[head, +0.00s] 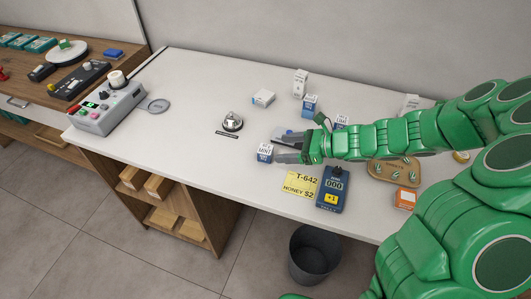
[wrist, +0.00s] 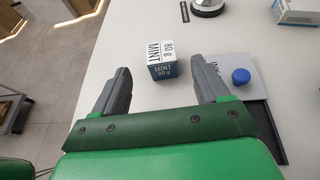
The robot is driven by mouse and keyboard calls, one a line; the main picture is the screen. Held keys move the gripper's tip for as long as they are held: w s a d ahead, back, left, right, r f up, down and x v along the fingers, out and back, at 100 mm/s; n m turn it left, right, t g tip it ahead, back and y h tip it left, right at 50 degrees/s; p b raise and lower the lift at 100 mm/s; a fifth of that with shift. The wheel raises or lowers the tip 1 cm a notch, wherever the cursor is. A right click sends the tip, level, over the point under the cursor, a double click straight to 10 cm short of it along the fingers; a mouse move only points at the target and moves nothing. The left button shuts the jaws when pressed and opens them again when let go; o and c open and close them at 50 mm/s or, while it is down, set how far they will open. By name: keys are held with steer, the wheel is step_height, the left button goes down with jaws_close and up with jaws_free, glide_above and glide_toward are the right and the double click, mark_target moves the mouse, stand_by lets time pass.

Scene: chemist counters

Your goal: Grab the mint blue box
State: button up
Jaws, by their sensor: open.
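The mint blue box (head: 265,152) is a small blue and white box with the word MINT on it, upright on the white counter near its front edge. In the wrist view the box (wrist: 161,60) shows between the fingertips, with a gap on each side. My gripper (head: 279,151) comes in from the right, with its grey fingers apart and empty. In the head view the fingertips are right beside the box. The wrist view shows both fingers of my gripper (wrist: 161,72) clearly. I cannot tell how far the fingers reach around the box.
Other boxes (head: 310,105) stand behind my arm. A bell (head: 232,122) and a white-and-blue box (head: 263,98) are on the counter farther back. A yellow card (head: 301,183) and a blue counter device (head: 333,190) lie in front. A pale plate with a blue knob (wrist: 240,76) is beside the right finger.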

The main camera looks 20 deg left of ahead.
mark_target(269, 149)
steer(key=shift+x, duration=3.75)
steer(key=shift+w+f, duration=0.1)
steer(key=shift+f, duration=0.05)
steer(key=shift+c, duration=0.4)
steer(key=c, duration=1)
